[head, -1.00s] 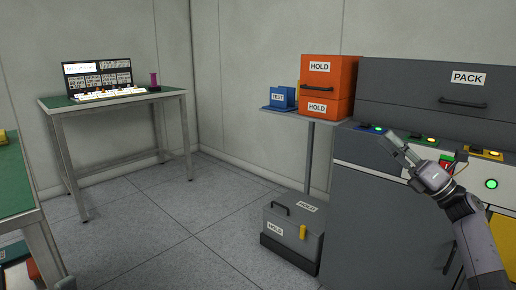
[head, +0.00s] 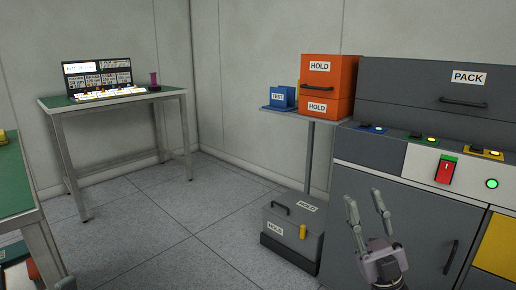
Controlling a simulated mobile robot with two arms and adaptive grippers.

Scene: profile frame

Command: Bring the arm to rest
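My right gripper (head: 367,216) shows at the lower right of the head view, in front of the grey cabinet (head: 408,184). Its two fingers point up and are spread apart, with nothing between them. The rest of the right arm is mostly below the picture's edge. My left gripper is not in the picture.
A grey PACK box (head: 430,92) sits on the cabinet, above a panel with a red switch (head: 445,170). Orange HOLD boxes (head: 327,84) stand on a shelf. A grey HOLD case (head: 293,232) is on the floor. Green-topped tables (head: 58,102) stand left; the middle floor is clear.

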